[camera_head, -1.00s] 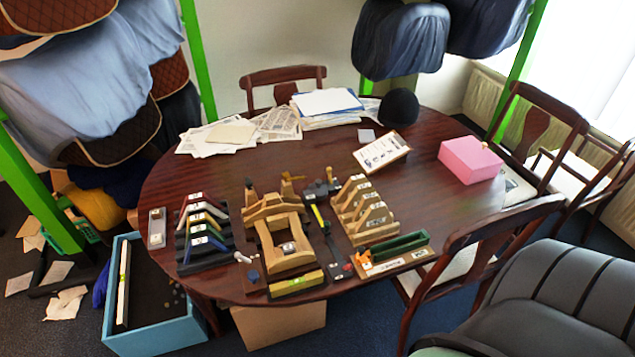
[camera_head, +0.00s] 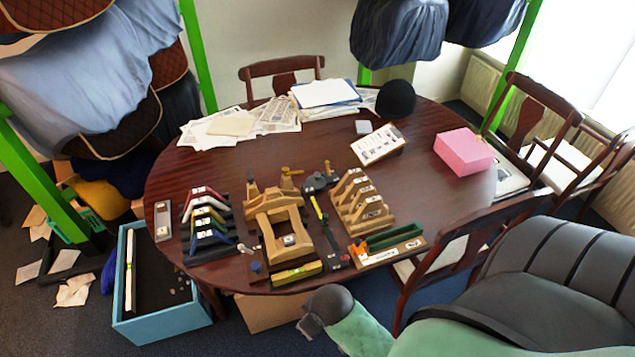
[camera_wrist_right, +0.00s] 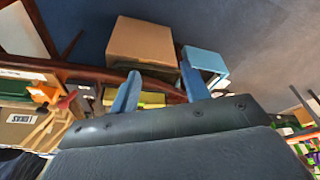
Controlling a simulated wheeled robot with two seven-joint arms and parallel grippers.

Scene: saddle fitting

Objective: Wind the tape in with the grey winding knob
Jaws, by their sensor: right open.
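A yellow tape strip (camera_head: 317,208) lies on a long dark base (camera_head: 333,243) on the table, running from a black fixture (camera_head: 318,183) at its far end. Small parts sit at the near end of the base, but I cannot pick out the grey winding knob with certainty. My right gripper (camera_head: 311,326) is low in front of the table's near edge, apart from the tape base; its fingers are hard to see there. In the right wrist view its two blue fingers (camera_wrist_right: 160,88) stand apart with nothing between them. My left gripper is not in view.
A wooden saddle frame (camera_head: 284,238), a rack of coloured pieces (camera_head: 207,224), a stepped wooden rack (camera_head: 362,205) and a green-topped tray (camera_head: 392,242) crowd around the tape base. A cardboard box (camera_head: 262,311) and a blue crate (camera_head: 165,325) stand on the floor. The table's right side is mostly clear.

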